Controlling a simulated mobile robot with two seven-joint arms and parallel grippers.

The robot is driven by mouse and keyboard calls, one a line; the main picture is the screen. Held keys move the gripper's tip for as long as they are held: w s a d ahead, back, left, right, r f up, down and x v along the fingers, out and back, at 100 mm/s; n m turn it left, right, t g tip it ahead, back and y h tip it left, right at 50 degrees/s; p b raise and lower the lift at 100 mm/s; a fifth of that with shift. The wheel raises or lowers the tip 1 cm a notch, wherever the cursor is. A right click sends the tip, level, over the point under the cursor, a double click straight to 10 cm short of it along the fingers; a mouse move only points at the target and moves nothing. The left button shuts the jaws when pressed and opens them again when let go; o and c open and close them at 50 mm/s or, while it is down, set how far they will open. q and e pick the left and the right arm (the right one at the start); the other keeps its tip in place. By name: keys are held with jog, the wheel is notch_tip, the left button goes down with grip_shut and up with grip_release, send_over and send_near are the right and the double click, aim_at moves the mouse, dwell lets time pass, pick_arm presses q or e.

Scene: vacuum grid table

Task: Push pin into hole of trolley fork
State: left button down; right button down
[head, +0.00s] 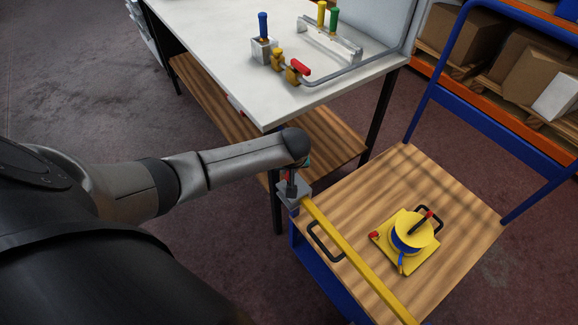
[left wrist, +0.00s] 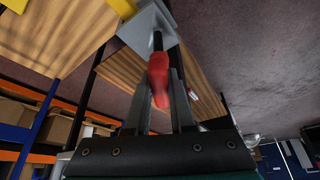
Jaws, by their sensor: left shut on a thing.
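The trolley fork is a grey metal piece (head: 288,196) at the end of a yellow bar (head: 350,252), by the trolley's near left corner. It also shows at the top of the left wrist view (left wrist: 148,26). My left gripper (left wrist: 160,88) is shut on the red handle of the pin (left wrist: 158,70). The pin's dark shaft (left wrist: 157,42) points at the fork and overlaps it; I cannot tell how deep it sits in the hole. In the head view my left gripper (head: 296,166) is just above the fork, mostly hidden by my wrist.
The trolley's wooden deck (head: 465,205) carries a yellow cable reel (head: 405,236) and a black handle (head: 325,240). A blue frame (head: 435,85) rises behind. Open floor (head: 70,80) lies left.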

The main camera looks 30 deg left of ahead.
pick_arm(q)
jog(key=shift+f+b, duration=1.9)
jog(key=shift+f, duration=1.25)
jog(key=c, duration=0.7)
grip_release()
jog(key=p+v, duration=0.6)
jog(key=v, duration=0.9)
jog(key=shift+r, duration=0.1)
